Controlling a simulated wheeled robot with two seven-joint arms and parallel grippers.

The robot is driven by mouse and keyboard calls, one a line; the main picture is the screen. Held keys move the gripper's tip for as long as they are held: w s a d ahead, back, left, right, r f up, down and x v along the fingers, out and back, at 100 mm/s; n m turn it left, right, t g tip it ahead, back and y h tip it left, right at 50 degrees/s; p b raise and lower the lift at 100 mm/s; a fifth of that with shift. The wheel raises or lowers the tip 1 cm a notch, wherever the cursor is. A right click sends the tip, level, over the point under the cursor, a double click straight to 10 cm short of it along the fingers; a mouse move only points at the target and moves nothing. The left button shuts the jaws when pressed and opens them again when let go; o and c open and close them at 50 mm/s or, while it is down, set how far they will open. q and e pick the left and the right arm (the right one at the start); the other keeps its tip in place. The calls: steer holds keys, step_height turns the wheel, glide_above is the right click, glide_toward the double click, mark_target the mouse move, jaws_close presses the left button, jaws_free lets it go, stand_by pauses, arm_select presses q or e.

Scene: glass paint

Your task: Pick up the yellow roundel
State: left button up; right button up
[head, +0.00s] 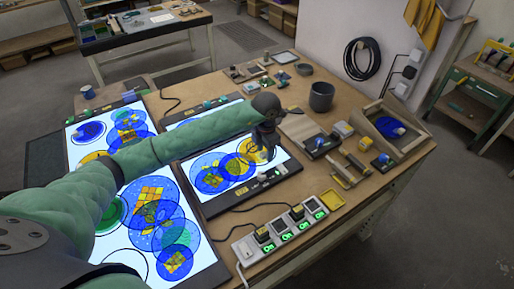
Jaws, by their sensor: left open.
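A yellow roundel (247,150) lies on the lit middle panel (215,206), among overlapping blue discs. My left gripper (265,152) points down just right of it and partly covers that end of the panel. Its jaws are open; whether the fingertips touch the roundel I cannot tell. Another yellow disc (93,157) shows on the left lit panel, partly hidden by my left arm. My right gripper is not in view.
A power strip (285,228) with green lights lies at the table's front edge. A dark grey cup (321,96) stands at the back. Wooden blocks and small fixtures (346,165) lie to the right. My left arm crosses the lit panels.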

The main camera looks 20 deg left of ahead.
arm_select(q)
steer(key=shift+f, duration=0.15)
steer(key=shift+c, duration=0.4)
jaws_close()
